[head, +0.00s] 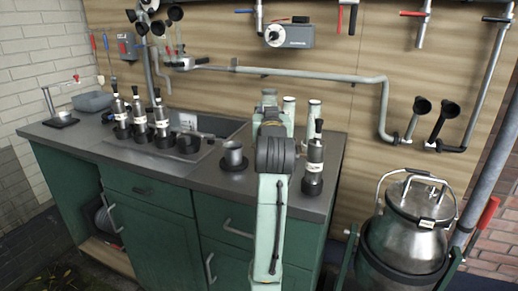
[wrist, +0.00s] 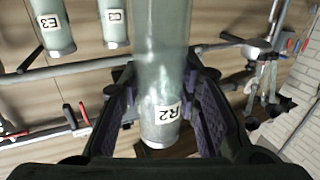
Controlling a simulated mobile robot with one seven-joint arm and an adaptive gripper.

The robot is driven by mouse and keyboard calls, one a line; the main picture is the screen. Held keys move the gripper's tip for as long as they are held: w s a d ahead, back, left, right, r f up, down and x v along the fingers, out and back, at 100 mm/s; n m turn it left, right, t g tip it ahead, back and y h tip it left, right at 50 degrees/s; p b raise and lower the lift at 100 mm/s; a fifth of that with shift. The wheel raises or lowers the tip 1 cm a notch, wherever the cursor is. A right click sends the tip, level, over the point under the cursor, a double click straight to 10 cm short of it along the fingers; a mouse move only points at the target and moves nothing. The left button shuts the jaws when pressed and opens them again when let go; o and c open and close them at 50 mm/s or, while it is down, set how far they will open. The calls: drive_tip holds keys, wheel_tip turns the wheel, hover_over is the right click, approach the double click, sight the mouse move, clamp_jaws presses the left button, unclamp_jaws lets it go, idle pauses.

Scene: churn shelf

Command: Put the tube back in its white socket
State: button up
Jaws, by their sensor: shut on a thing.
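My gripper (wrist: 158,82) is shut on a clear, pale grey-green tube (wrist: 162,50) with a white label that seems to read R2, its two dark fingers on either side. The tube's rounded end shows between the fingers; its other end runs out of the wrist view. In the head view my own arm hides my gripper and the held tube. Two similar tubes, labelled E3 (wrist: 52,28) and what looks like C3 (wrist: 115,22), are beside it in the wrist view, apart from the fingers. I cannot make out a white socket in either view.
A pipe (head: 320,76) crosses the wooden wall. A steel churn (head: 411,235) stands at right.

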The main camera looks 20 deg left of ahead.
drive_tip(key=w+a+f+p, duration=0.2)
drive_tip(key=w+a, duration=0.1)
drive_tip(key=w, duration=0.4)
drive_tip(key=w+a+f+p, duration=0.3)
drive_tip(key=w, duration=0.4)
drive_tip(key=shift+w+f, duration=0.15)
drive_tip(key=shift+f, duration=0.1)
drive_tip(key=shift+f, duration=0.15)
drive_tip(key=o, duration=1.2)
drive_tip(key=shift+c, duration=0.2)
drive_tip(key=b+v, duration=0.2)
drive_tip(key=v, duration=1)
drive_tip(key=shift+r, duration=0.25)
